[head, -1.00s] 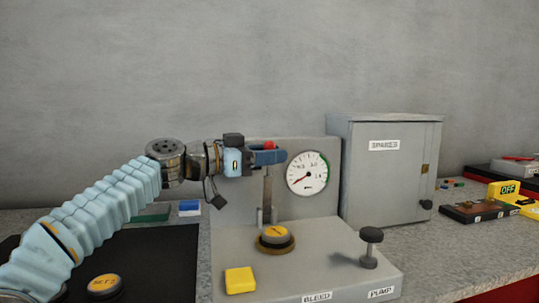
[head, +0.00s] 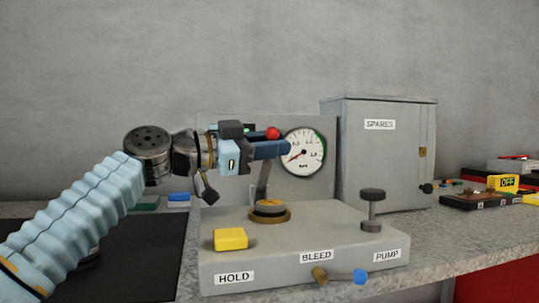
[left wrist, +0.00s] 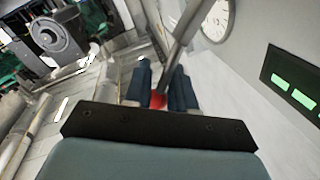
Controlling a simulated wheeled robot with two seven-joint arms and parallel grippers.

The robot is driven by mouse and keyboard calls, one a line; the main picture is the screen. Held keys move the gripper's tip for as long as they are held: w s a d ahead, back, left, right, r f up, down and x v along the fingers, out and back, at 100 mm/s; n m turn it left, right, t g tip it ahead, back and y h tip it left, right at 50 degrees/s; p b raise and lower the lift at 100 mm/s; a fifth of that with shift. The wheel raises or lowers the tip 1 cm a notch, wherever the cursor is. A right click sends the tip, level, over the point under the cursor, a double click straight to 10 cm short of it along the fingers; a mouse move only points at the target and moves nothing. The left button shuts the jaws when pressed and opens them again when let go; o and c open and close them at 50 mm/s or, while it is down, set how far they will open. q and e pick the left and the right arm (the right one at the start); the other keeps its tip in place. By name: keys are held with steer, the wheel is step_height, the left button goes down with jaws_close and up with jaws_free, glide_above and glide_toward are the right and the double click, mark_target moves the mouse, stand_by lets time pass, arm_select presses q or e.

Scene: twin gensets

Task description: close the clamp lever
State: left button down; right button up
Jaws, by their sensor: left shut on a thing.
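The clamp lever is a grey bar (head: 263,180) with a red knob (head: 273,132) at its top. It rises behind the round puck with a brass rim (head: 269,210) on the grey test bench (head: 310,235) and leans slightly. My left gripper (head: 270,150) comes in from the left and is shut on the lever near its top. In the left wrist view the blue fingers (left wrist: 160,88) sit on both sides of the red knob (left wrist: 158,100), and the grey bar (left wrist: 184,35) runs up and away. The fingers partly hide the lever's upper part. My right gripper is out of view.
A pressure gauge (head: 304,152) stands right behind the fingers. A black pump knob (head: 372,205) is at the bench's right and a yellow block (head: 231,239) at its front left. A grey spares cabinet (head: 385,155) stands to the right.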

arm_select(q)
steer(key=shift+s+d+f+b, duration=0.2)
steer(key=shift+s+d+b, duration=0.1)
steer(key=shift+s, duration=0.3)
steer(key=c, duration=1.1)
jaws_free()
steer(key=shift+s+r, duration=0.15)
steer(key=shift+o, duration=0.8)
steer(key=shift+a, duration=0.1)
